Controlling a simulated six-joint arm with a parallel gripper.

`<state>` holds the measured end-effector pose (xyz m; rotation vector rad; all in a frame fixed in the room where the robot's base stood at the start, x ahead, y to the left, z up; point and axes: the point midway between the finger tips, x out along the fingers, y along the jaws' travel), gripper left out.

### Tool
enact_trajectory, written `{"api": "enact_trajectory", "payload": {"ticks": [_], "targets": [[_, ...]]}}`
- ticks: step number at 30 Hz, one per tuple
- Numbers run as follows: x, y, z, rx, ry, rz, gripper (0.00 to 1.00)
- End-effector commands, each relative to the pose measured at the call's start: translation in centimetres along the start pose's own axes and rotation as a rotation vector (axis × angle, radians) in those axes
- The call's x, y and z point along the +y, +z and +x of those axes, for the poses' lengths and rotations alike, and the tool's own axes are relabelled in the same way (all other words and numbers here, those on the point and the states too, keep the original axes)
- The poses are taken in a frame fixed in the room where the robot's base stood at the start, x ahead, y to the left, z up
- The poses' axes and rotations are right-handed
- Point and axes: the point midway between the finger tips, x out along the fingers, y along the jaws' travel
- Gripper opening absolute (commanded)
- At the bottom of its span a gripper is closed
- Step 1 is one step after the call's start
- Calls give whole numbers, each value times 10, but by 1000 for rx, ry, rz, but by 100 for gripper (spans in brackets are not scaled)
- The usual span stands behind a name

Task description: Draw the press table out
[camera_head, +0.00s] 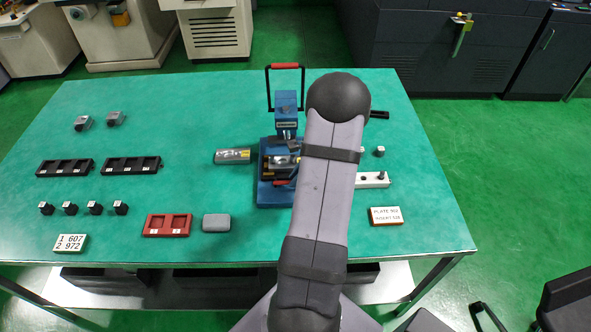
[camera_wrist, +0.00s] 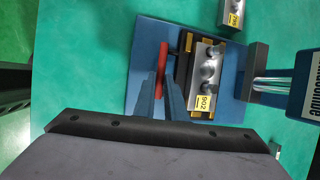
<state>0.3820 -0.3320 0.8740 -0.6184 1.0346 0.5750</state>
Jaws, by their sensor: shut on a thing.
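The blue press (camera_head: 286,104) stands in the middle of the green bench, its upright lever with a red grip above it. Its press table (camera_wrist: 186,62) is a dark slide with yellow corner pieces, carrying a metal block (camera_wrist: 207,70) labelled 902. A red handle (camera_wrist: 162,60) sits at the table's near edge, over the blue base plate (camera_wrist: 143,62); it also shows in the head view (camera_head: 284,183). My gripper (camera_wrist: 161,80) is shut on the red handle, one finger each side. In the head view my arm hides the gripper and the press's right side.
Another labelled metal block (camera_head: 233,156) lies left of the press. A red tray (camera_head: 168,225) and a grey block (camera_head: 216,222) lie at front left. A white holder (camera_head: 373,180) and a label plate (camera_head: 386,216) lie right of my arm. The bench before the press looks clear.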

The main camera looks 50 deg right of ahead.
Motion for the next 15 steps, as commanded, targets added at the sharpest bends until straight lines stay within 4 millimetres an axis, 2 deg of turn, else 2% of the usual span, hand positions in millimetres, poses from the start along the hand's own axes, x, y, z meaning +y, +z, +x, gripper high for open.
{"api": "enact_trajectory", "payload": {"ticks": [9,15], "targets": [[53,3,-9,0,-1,2,0],[67,5,-12,0,-1,0,0]]}}
